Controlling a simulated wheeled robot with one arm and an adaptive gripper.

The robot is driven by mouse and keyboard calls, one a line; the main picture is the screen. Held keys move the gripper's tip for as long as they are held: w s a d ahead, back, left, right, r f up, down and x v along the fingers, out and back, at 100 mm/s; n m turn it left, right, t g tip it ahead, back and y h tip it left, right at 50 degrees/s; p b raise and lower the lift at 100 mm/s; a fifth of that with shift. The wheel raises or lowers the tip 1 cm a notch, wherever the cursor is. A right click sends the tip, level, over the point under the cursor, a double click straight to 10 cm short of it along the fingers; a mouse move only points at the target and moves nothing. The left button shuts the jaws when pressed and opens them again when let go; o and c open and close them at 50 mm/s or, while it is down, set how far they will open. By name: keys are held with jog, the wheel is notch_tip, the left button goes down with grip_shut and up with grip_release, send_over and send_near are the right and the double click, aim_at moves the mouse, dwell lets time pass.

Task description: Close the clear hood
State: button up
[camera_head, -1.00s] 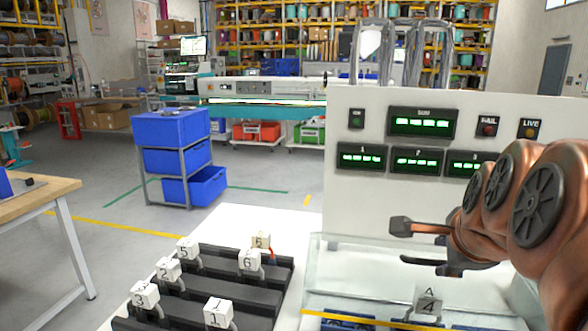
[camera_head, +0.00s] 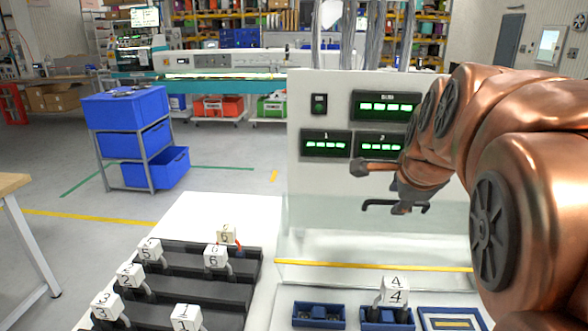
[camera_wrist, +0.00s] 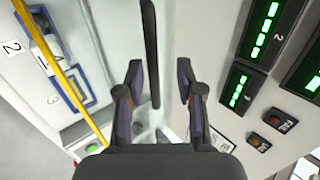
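The clear hood (camera_head: 330,235) is a see-through sheet in front of the white instrument panel; it appears raised, though its exact angle is hard to tell. A dark bar like a handle (camera_head: 395,204) shows at it, just below my gripper (camera_head: 378,178). In the wrist view, my gripper (camera_wrist: 159,72) is open, its two fingers apart. The dark bar (camera_wrist: 150,50) runs lengthwise into the gap between them in that picture; contact cannot be judged.
The white panel (camera_head: 330,185) with green displays stands close behind my gripper. Blue trays (camera_head: 318,314) and a block marked 4 (camera_head: 395,287) sit below. Dark racks (camera_head: 200,290) with numbered blocks are at the left. A blue bin cart (camera_head: 135,120) stands on the floor.

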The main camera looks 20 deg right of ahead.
jog(key=shift+w+d+r+g+p, duration=0.1)
jog(key=shift+w+d+g+p, duration=0.15)
jog(key=shift+w+p, duration=0.25)
jog(key=shift+w+d+g+p, duration=0.15)
jog(key=shift+w+d+p, duration=0.1)
jog(key=shift+w, duration=0.4)
jog(key=shift+w+d+f+g+y+p, duration=0.2)
jog(key=shift+w+d+g+p, duration=0.15)
jog(key=shift+w+p, duration=0.3)
jog(key=shift+w+d+f+g+y+p, duration=0.1)
jog(key=shift+w+d+g+y+p, duration=0.25)
jog(key=shift+w, duration=0.55)
jog(key=shift+w+d+f+g+y+p, duration=0.1)
jog(key=shift+w+d+g+p, duration=0.1)
jog(key=shift+w+g+p, duration=0.35)
jog(key=shift+w+d+f+g+p, duration=0.2)
jog(key=shift+w+p, duration=0.2)
jog(key=shift+w, duration=0.15)
jog(key=shift+w+d+f+g+p, duration=0.1)
jog(key=shift+w+d+p, duration=0.05)
jog(key=shift+w+p, duration=0.35)
jog(key=shift+w+d+f+g+y+p, duration=0.25)
jog(key=shift+w+f+p, duration=0.1)
jog(key=shift+w, duration=0.3)
jog(key=shift+a, duration=0.1)
